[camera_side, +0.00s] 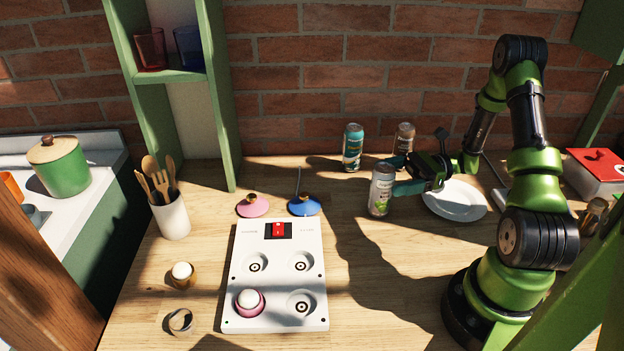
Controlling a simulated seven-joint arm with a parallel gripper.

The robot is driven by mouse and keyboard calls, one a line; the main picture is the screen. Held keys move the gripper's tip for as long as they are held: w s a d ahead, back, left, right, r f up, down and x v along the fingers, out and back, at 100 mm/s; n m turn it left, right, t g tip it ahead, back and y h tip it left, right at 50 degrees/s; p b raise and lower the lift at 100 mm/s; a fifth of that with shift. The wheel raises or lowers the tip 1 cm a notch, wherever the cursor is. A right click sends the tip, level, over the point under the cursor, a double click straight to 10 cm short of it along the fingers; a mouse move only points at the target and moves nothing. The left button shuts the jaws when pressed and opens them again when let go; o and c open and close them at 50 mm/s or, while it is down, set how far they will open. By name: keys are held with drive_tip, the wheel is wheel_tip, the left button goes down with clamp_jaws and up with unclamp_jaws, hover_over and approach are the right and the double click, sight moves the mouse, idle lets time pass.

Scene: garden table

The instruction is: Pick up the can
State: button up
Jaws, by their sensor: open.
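Three cans stand upright towards the back of the wooden table. A silver-white can with a green mark (381,190) stands closest to my gripper. A teal can (352,148) stands behind it to the left, and a brownish can (403,139) stands behind it near the wall. My gripper (392,178) is open and low, reaching left from the arm, with its fingers at the silver-white can. One finger shows in front of the can's right side and one behind it. I cannot tell whether they touch it.
A white plate (468,205) lies just right, under my arm. A white panel with a red switch (312,240) lies at centre left. Pink (252,207) and blue (305,207) lids lie behind it. A utensil cup (171,218) stands left. The table's front middle is clear.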

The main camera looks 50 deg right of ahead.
sight(372, 183)
drive_tip(key=x, duration=0.5)
drive_tip(key=shift+s+f, duration=0.15)
drive_tip(key=shift+f, duration=0.1)
drive_tip(key=c, duration=1.2)
drive_tip(key=shift+c, duration=0.2)
drive_tip(key=shift+r, duration=0.1)
